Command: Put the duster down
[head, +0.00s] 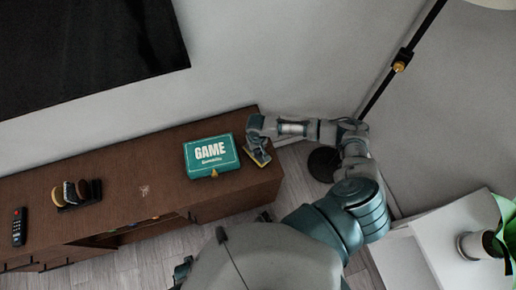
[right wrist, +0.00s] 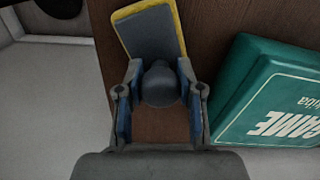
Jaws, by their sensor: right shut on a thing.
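The duster (right wrist: 150,33) is a grey pad with a yellow edge and a dark rounded knob. In the right wrist view my right gripper (right wrist: 158,90) has its fingers on both sides of the knob and is shut on it. In the head view the duster (head: 260,157) shows as a small yellow-edged piece under my right gripper (head: 256,145), at the right end of the brown cabinet (head: 140,165). I cannot tell whether the pad touches the cabinet top. My left gripper cannot be made out.
A teal game box (head: 211,155) lies just left of my right gripper; it also shows in the right wrist view (right wrist: 270,95). A remote (head: 19,227) and a small dark holder (head: 77,193) lie farther left. A lamp pole (head: 400,65) stands right.

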